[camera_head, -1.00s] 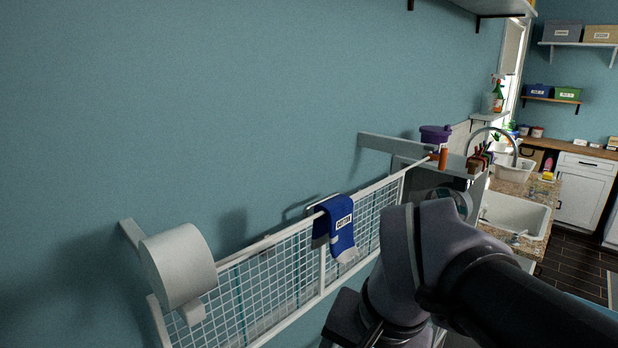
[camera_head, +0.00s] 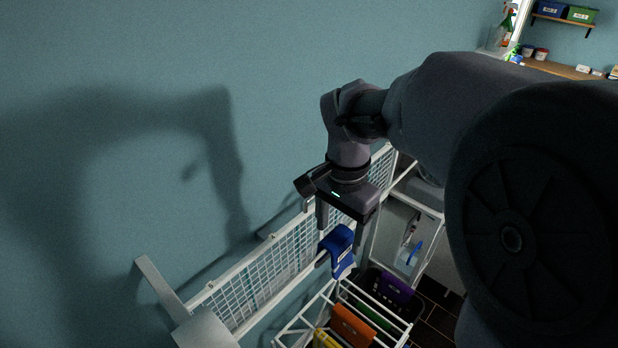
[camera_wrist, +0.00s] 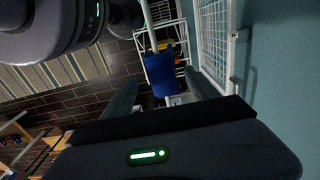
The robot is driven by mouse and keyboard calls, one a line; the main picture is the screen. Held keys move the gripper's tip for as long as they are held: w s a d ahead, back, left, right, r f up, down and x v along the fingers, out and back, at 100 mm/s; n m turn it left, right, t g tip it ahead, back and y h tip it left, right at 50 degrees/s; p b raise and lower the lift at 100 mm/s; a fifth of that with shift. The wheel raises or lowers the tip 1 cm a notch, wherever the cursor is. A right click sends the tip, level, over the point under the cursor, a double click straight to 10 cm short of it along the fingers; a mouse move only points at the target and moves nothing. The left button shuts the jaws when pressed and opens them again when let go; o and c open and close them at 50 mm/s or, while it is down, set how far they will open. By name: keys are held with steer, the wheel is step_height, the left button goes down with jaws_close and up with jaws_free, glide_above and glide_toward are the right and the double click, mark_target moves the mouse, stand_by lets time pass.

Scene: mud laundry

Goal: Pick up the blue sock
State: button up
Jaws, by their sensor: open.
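In the wrist view the sock (camera_wrist: 160,72) lies ahead of the gap between the fingers (camera_wrist: 160,95). The jaws are open and hold nothing. Whether a finger touches the sock cannot be told.
Below the sock stands a white wire rack or basket holding orange, green and yellow items (camera_head: 352,326). A dark bin with a purple item (camera_head: 396,288) is beside it. A white cabinet (camera_head: 405,235) stands to the right. The teal wall is close on the left.

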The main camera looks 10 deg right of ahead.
mark_target(336, 229)
steer(key=w+f, duration=0.2)
steer(key=f, duration=0.1)
steer(key=shift+w, duration=0.1)
steer(key=s+f, duration=0.2)
steer(key=s, duration=0.1)
steer(key=shift+a+f, duration=0.25)
steer(key=shift+a, duration=0.05)
steer(key=shift+w+f, duration=0.3)
steer(key=shift+f, duration=0.45)
steer(key=shift+w+f, duration=0.1)
steer(key=shift+w, duration=0.25)
steer(key=shift+s, duration=0.45)
steer(key=c, duration=0.8)
steer(key=shift+w, duration=0.2)
steer(key=c, duration=0.6)
step_height(336, 229, up, 18)
steer(key=shift+r+p, duration=0.15)
steer(key=shift+p, duration=0.9)
steer(key=shift+c, duration=0.2)
